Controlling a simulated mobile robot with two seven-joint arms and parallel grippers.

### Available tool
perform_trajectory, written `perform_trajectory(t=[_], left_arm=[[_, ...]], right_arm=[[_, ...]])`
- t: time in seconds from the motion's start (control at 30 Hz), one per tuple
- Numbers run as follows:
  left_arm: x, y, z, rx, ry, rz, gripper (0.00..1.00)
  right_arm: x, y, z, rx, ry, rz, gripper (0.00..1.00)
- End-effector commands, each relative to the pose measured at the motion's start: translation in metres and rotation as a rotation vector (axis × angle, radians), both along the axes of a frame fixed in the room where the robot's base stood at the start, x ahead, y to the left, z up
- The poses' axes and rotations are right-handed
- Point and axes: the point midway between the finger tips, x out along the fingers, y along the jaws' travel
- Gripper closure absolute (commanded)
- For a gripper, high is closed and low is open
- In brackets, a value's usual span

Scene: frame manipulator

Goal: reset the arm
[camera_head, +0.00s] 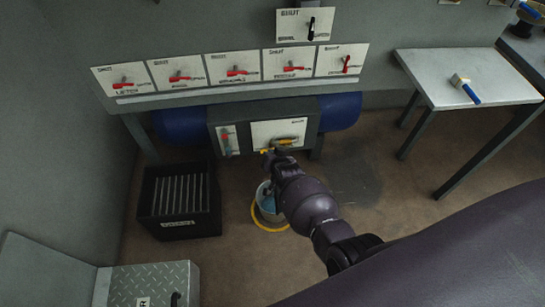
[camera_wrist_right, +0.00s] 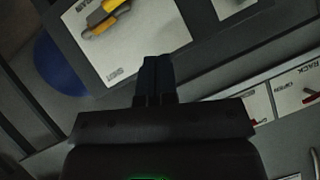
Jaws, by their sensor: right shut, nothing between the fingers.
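My right arm reaches in from the lower right of the head view. Its gripper (camera_head: 272,155) is in front of the lower edge of the grey cabinet (camera_head: 216,112), close to a white plate (camera_head: 265,131) with a yellow handle (camera_head: 285,141). In the right wrist view the two dark fingers (camera_wrist_right: 156,75) are together with nothing between them. The yellow and grey handle (camera_wrist_right: 106,17) on its white plate (camera_wrist_right: 150,30) lies beyond the fingertips, apart from them in that picture. My left gripper is in neither view.
Several white plates with red levers (camera_head: 237,71) line the bench above the cabinet. A black crate (camera_head: 180,225) and a bucket (camera_head: 268,205) in a yellow floor ring stand below. A side table (camera_head: 440,75) holds a blue-handled brush (camera_head: 466,88). Floor at right is clear.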

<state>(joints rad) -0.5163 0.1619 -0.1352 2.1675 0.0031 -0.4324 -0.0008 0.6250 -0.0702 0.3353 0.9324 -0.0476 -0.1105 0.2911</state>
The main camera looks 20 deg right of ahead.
Motion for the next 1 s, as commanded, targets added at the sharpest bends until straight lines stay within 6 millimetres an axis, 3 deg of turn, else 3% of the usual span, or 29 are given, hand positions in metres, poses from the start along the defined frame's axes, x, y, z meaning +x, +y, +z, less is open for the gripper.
perform_trajectory(t=[0.73,0.87,1.0], left_arm=[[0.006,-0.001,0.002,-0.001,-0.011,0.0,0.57],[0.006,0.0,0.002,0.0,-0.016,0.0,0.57],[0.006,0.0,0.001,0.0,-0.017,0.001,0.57]], right_arm=[[-0.001,0.0,0.0,-0.035,0.021,0.025,1.0],[0.019,-0.001,0.036,-0.083,-0.03,0.054,1.0],[0.031,-0.007,0.085,-0.154,-0.102,0.088,1.0]])
